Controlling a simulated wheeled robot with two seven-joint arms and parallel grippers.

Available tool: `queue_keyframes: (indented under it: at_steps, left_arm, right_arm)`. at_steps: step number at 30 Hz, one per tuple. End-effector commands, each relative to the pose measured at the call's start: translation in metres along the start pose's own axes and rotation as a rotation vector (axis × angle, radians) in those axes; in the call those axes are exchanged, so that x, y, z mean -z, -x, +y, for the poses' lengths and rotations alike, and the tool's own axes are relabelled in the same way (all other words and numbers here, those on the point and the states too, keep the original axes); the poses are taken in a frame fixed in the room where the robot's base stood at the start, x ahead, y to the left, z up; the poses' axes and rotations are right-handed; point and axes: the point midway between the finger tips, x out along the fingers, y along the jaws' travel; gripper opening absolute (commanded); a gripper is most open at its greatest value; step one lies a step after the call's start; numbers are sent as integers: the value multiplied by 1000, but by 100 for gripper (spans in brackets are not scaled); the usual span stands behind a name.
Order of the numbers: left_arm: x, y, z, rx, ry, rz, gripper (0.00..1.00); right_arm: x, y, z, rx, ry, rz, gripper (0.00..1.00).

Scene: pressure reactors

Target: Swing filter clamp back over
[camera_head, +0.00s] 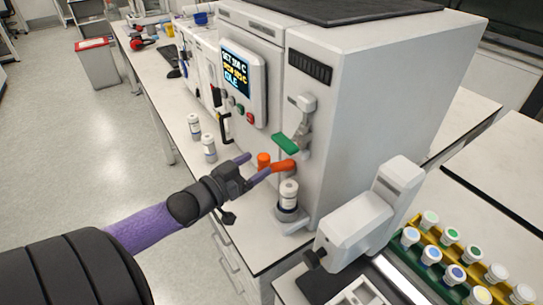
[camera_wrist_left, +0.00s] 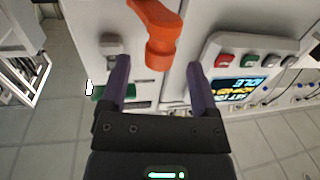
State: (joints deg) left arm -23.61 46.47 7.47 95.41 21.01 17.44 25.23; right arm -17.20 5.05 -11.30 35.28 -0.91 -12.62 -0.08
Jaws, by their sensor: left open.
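An orange clamp-like handle (camera_head: 285,166) with a round orange knob (camera_head: 263,160) sticks out from the front of the big white reactor cabinet; I take it for the filter clamp. My left gripper (camera_head: 257,165) is open, with its purple fingers pointing at the knob. In the left wrist view the orange handle (camera_wrist_left: 160,45) shows between the two spread fingers, apart from both. A green lever (camera_head: 285,144) is above the handle, and a white bottle (camera_head: 288,190) stands below it in a dark-ringed holder. My right gripper is not in view.
The cabinet's display panel (camera_head: 238,80) is left of the handle. Two white bottles (camera_head: 209,148) stand on the bench behind my left gripper. A white instrument (camera_head: 360,220) and a yellow vial rack (camera_head: 455,260) stand at the right.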

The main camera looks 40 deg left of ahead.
Motion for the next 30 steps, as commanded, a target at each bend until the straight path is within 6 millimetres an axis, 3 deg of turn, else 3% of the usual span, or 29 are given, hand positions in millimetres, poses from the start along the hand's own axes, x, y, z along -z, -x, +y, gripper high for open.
queue_keyframes:
  at_steps: [3,9,19,30]
  left_arm:
    - [-1,-25,0,-1,-1,5,78]
    - [-1,-48,0,0,-1,1,78]
    - [0,-51,0,0,-1,0,76]
    - [0,-51,1,-1,-1,0,0]
  right_arm:
    - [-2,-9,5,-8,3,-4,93]
    - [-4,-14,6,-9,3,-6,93]
    - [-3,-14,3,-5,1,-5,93]
    - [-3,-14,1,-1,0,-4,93]
